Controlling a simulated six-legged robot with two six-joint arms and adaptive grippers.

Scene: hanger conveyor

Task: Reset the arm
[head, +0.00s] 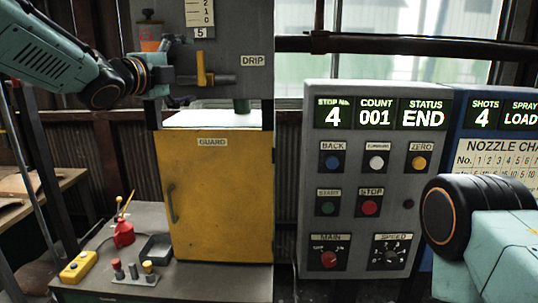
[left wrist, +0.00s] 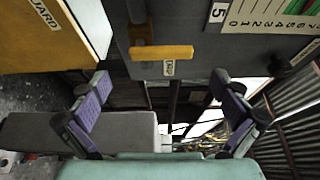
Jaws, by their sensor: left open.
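My left gripper (head: 178,70) is at the upper left of the head view, in front of the grey DRIP panel. Its two purple-padded fingers stand wide apart in the left wrist view (left wrist: 163,98), with nothing between them. A yellow lever handle (head: 203,68) on the panel is just right of the gripper in the head view. It also shows beyond the fingers in the left wrist view (left wrist: 162,52). Whether the fingers touch anything on the panel is not clear. My right arm shows at the lower right of the head view, but its gripper is out of the picture.
The yellow GUARD door (head: 215,200) is below the panel. A grey control box (head: 318,245) reads stop 4, count 001, status END. A blue box (head: 472,120) reads shots 4. A red oil can (head: 123,234) and yellow button box (head: 77,267) stand on the bench.

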